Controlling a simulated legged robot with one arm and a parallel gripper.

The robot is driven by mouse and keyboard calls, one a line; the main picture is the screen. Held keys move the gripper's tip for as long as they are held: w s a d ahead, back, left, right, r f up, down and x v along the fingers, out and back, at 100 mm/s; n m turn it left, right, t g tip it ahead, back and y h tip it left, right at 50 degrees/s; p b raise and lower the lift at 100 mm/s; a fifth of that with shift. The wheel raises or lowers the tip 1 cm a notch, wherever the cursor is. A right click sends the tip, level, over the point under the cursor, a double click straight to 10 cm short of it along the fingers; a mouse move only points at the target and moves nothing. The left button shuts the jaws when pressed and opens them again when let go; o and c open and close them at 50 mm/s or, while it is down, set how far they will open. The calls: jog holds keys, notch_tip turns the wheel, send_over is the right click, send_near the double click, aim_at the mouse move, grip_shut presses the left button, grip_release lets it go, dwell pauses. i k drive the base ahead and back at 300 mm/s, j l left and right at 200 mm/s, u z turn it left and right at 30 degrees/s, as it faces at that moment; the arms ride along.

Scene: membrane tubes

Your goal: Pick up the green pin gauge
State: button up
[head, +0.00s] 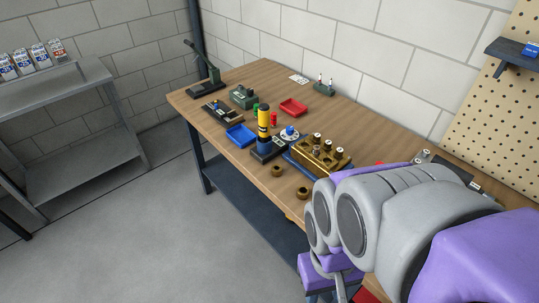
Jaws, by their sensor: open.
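A small green upright piece (255,107), which looks like the green pin gauge, stands on the wooden workbench, behind the black and yellow cylinder. It is too small to make out in detail. A similar red piece (274,119) stands just right of it. My arm, grey and purple, fills the lower right of the head view, well apart from the green piece. I cannot make out any jaws of my gripper. My arm hides the near right part of the bench.
Around the green piece are a blue tray (240,136), a red tray (293,107), a green block (242,97) and the tall yellow-topped black cylinder (264,122). A brass block (322,158) with several cylinders stands nearer my arm. A grey shelf (75,150) is at left; floor (130,240) between is clear.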

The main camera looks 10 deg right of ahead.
aim_at(255, 106)
jog(key=z, duration=0.3)
jog(key=i+j+z, duration=0.2)
jog(key=j+z, duration=0.2)
jog(key=i+j+z, duration=0.15)
jog(key=j+z, duration=0.2)
jog(key=i+j+z, duration=0.15)
jog(key=j, duration=0.5)
jog(key=i+j+z, duration=0.1)
jog(key=j, duration=0.55)
jog(key=i+j+z, duration=0.15)
jog(key=j, duration=1.15)
jog(key=i+j, duration=0.1)
jog(key=j, duration=0.6)
